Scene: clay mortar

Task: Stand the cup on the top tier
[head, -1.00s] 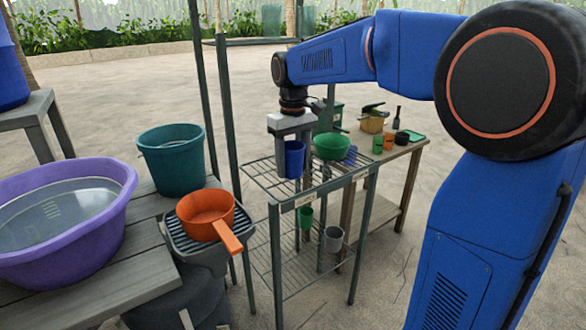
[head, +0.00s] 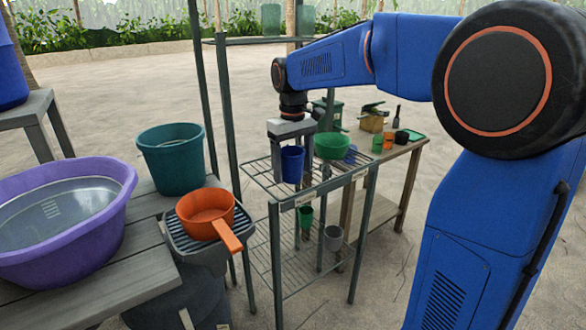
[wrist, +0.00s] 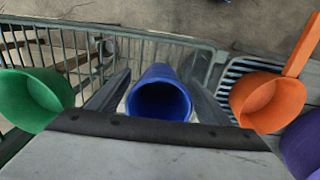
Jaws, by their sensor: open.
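The blue cup (head: 292,166) stands upright on the wire top tier (head: 328,186) of the metal rack, near its left side. My gripper (head: 291,160) is above it with its fingers down on either side. In the wrist view the cup (wrist: 160,98) has its mouth toward the camera, between the two fingers of my gripper (wrist: 157,80), with gaps beside both. The gripper is open. The contact of the cup's base with the wires is small in the head view.
A green bowl (head: 332,146) sits on the same tier, right of the cup. An orange pan (head: 206,214), a teal bucket (head: 172,160) and a purple tub (head: 110,205) are at left. A lower tier holds a green cup (head: 305,217) and a grey cup (head: 333,238).

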